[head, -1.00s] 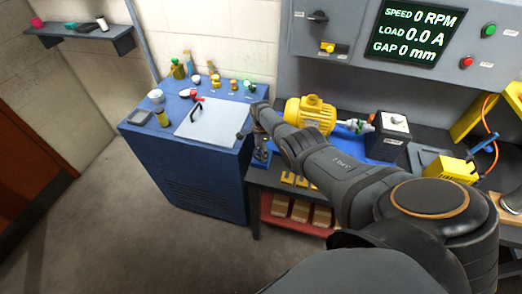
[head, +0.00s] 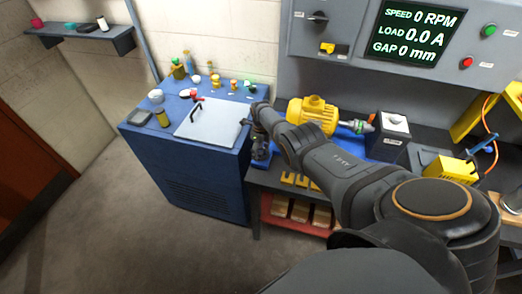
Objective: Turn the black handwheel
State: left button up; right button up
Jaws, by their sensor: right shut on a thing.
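My right arm reaches in from the lower right, across the front of the bench. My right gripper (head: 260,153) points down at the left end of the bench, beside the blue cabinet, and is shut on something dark. This is at the left end of the blue base (head: 353,147) under the yellow motor (head: 312,113). The black handwheel is not clearly visible; my gripper and wrist cover that spot. The gripper's fingers are small and dark, so their exact hold is hard to see. My left gripper is not in view.
The blue cabinet (head: 190,160) stands close to the left of my gripper, with bottles and a white board (head: 210,120) on top. The panel screen (head: 415,33) reads 0 RPM, 0.0 A, 0 mm.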

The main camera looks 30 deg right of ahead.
jog(key=shift+w+d+r+m, duration=0.1)
jog(key=shift+m, duration=0.85)
jog(key=shift+w+r+m, duration=0.1)
jog(key=shift+m, duration=0.85)
jog(key=o, duration=0.9)
jog(key=shift+o, duration=1.1)
jog(key=shift+s+f, duration=0.1)
jog(key=shift+o, duration=0.2)
